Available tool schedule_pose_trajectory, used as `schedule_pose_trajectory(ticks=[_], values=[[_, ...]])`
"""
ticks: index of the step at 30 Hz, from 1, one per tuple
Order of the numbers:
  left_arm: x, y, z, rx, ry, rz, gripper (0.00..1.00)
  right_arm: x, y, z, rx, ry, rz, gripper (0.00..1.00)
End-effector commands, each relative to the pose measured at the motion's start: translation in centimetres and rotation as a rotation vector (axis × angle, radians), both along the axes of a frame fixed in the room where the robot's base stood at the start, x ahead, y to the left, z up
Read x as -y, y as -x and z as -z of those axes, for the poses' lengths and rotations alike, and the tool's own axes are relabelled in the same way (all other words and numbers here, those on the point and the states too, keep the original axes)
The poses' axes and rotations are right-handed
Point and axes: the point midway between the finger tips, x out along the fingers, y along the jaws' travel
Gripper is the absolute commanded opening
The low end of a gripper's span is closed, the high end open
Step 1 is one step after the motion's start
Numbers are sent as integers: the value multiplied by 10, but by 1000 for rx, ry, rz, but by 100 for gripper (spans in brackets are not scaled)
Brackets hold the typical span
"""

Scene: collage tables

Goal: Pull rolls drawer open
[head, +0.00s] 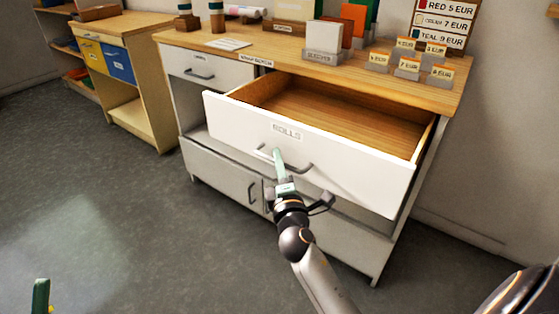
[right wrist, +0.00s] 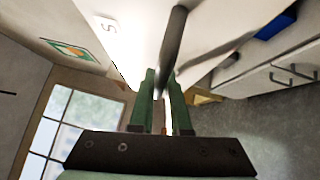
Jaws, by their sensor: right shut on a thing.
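The rolls drawer (head: 345,165) has a white front labelled ROLLS and stands well out of the cabinet in the head view. Its bare wooden inside (head: 335,118) shows and looks empty. The grey bar handle (head: 302,167) runs across the front below the label. My right gripper (head: 278,152) is at the handle, shut on it. In the right wrist view the dark handle bar (right wrist: 172,45) runs between the green fingers (right wrist: 162,82). Of my left gripper, only a green fingertip (head: 40,294) shows at the bottom left; its opening cannot be told.
The wooden cabinet top (head: 255,55) carries a grey card holder (head: 322,57), price tags and a price board (head: 443,24). A smaller closed drawer (head: 200,70) is left of the open one. A shelf unit with a blue drawer (head: 118,65) stands left. The grey floor in front is clear.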

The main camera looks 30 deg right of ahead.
Motion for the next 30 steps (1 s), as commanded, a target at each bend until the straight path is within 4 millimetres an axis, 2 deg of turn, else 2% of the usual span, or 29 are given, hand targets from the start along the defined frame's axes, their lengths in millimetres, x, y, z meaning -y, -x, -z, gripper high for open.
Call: schedule_pose_trajectory(ticks=[11, 12, 19, 30], values=[[0, 0, 0, 3, -1, 0, 50, 0, 0, 0, -1, 0, 0, 0], [0, 0, 0, 3, -2, 0, 50, 0, 0, 0, -1, 0, 0, 17], [0, -1, 3, -4, -4, 0, 50, 0, 0, 0, 0, 0, 0, 43], [0, -2, 4, -7, -5, -1, 50, 0, 0, 0, 0, 0, 0, 44]])
